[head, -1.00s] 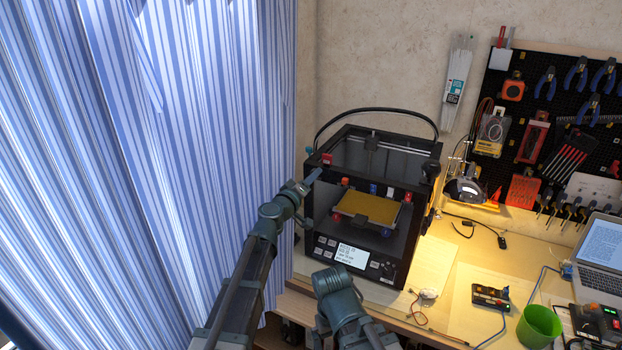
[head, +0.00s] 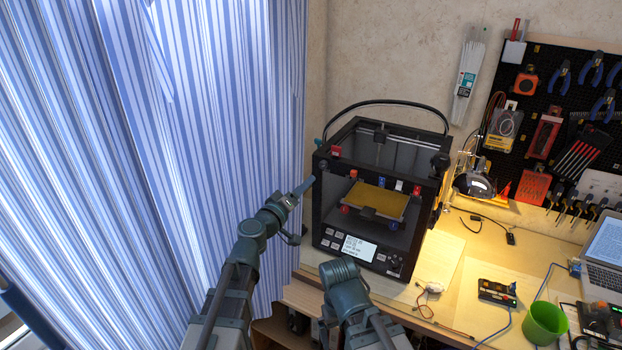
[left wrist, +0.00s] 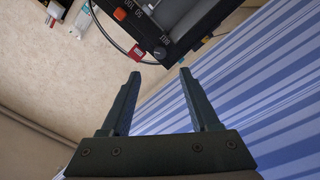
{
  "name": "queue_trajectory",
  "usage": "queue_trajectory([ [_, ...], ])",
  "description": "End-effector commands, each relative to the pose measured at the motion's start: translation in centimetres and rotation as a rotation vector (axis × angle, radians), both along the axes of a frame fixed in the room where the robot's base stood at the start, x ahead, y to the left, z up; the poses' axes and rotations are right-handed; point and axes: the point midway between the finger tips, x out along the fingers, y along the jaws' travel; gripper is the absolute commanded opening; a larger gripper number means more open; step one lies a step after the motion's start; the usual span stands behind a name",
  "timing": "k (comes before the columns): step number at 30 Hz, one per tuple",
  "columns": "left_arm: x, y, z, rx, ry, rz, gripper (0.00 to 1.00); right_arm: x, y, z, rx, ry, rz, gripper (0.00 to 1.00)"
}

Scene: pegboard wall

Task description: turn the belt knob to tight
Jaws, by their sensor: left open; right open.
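The black 3D printer (head: 375,190) stands on the bench. In the left wrist view the knob (left wrist: 160,53) is beyond the fingertips, near white lettering too small to read surely. My left gripper (head: 308,186) is just left of and below that corner, apart from the knob. In the left wrist view its fingers (left wrist: 160,75) are spread with nothing between them. My right gripper (head: 328,318) is low in front of the printer, its fingers mostly hidden.
A striped blue curtain (head: 200,150) hangs close on the left. The printer has a yellow bed (head: 375,200) and a lit screen (head: 359,248). A lamp (head: 474,182), green cup (head: 544,322) and laptop (head: 605,255) stand to the right, with a tool pegboard behind.

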Motion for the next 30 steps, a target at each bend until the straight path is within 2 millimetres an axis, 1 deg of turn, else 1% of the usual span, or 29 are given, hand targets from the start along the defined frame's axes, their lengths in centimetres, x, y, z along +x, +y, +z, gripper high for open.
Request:
queue_trajectory([
  [1, -1.0, 0.4, 0.0, 0.0, 0.0, 0.001, 0.62, 0.0, 0.0, 0.0, 0.0, 0.0, 0.0, 1.0],
  [6, -2.3, 1.1, 0.0, 0.0, 0.0, 0.001, 0.62, 0.0, 0.0, 0.0, 0.0, 0.0, 0.0, 1.0],
  [10, -2.6, 1.3, 0.0, 0.001, 0.0, 0.0, 0.62, 0.0, 0.0, 0.0, 0.0, 0.0, 0.0, 1.0],
  [18, -2.6, 1.3, 0.0, 0.001, 0.0, 0.0, 0.62, 0.0, 0.0, 0.0, 0.0, 0.0, 0.0, 1.0],
  [22, -3.0, 0.7, -0.4, 0.029, 0.011, -0.03, 0.62, 0.0, 0.0, 0.0, 0.0, 0.0, 0.0, 1.0],
  [23, -3.3, 0.4, -0.8, 0.049, 0.017, -0.049, 0.62, 0.0, 0.0, 0.0, 0.0, 0.0, 0.0, 1.0],
  [26, -4.9, -1.1, -2.9, 0.148, 0.071, -0.148, 0.62, 0.0, 0.0, 0.0, 0.0, 0.0, 0.0, 1.0],
  [27, -5.9, -1.7, -4.3, 0.201, 0.109, -0.197, 0.62, 0.0, 0.0, 0.0, 0.0, 0.0, 0.0, 1.0],
  [29, -7.5, -2.3, -6.7, 0.289, 0.185, -0.269, 0.62, 0.0, 0.0, 0.0, 0.0, 0.0, 0.0, 1.0],
  [30, -8.7, -2.3, -8.4, 0.349, 0.243, -0.311, 0.62, 0.0, 0.0, 0.0, 0.0, 0.0, 0.0, 1.0],
])
